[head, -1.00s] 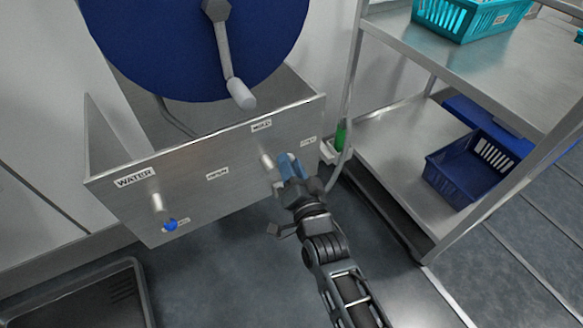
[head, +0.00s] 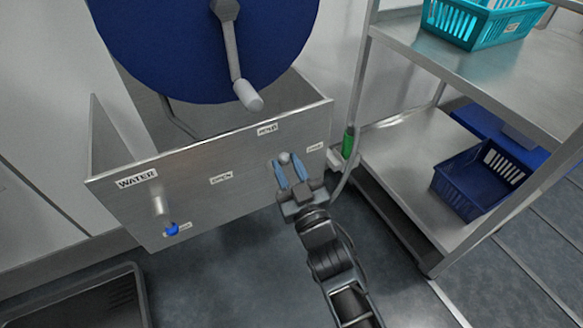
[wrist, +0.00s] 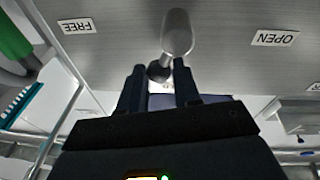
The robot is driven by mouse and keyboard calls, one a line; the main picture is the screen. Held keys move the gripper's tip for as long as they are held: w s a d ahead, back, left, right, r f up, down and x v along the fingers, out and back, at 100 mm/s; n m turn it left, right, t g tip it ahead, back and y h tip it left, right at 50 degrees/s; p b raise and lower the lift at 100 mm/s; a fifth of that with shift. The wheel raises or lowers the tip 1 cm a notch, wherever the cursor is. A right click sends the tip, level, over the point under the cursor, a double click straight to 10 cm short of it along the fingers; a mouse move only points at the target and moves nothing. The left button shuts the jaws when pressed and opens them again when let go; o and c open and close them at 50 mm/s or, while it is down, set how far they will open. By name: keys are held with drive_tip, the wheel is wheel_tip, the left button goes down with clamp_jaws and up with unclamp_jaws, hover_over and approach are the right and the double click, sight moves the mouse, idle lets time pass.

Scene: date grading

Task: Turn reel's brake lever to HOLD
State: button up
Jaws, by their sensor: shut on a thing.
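The brake lever has a pale round-ended hub (head: 285,158) on the right of the steel panel (head: 200,190). In the wrist view, its metal post (wrist: 178,34) stands above my fingertips. My gripper (head: 288,172) is at the lever from below, its blue fingers either side. In the wrist view, my gripper (wrist: 160,80) is shut on the lever's dark end. The HOLD label (head: 267,129) is above the lever, the FREE label (head: 315,147) to its right, the OPEN label (head: 221,178) to its left. The exact lever angle is partly hidden by my fingers.
The blue reel (head: 200,45) with its crank is above the panel. A WATER valve with a blue tip (head: 172,229) is at the left. A steel rack (head: 400,165) with teal (head: 470,25) and navy (head: 455,190) baskets stands right. A green-ended hose (head: 348,143) hangs between.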

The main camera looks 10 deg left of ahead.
drive_tip(key=shift+s+a+f+n+y, duration=0.15)
drive_tip(key=shift+n+y, duration=0.1)
drive_tip(key=shift+n, duration=0.8)
drive_tip(key=shift+s+a+r+n+y, duration=0.1)
drive_tip(key=shift+n+y, duration=0.1)
drive_tip(key=shift+n, duration=0.8)
drive_tip(key=shift+s+a+f+n+y, duration=0.15)
drive_tip(key=shift+n+y, duration=0.1)
drive_tip(key=shift+n, duration=0.8)
drive_tip(key=shift+r+g, duration=0.1)
drive_tip(key=shift+g, duration=0.2)
drive_tip(key=o, duration=1)
drive_tip(key=shift+a+r, duration=0.1)
drive_tip(key=shift+o, duration=0.2)
drive_tip(key=shift+r, duration=0.1)
drive_tip(key=p+v, duration=0.2)
drive_tip(key=v, duration=0.5)
drive_tip(key=shift+s+d, duration=0.2)
drive_tip(key=shift+s, duration=0.1)
drive_tip(key=shift+f, duration=0.2)
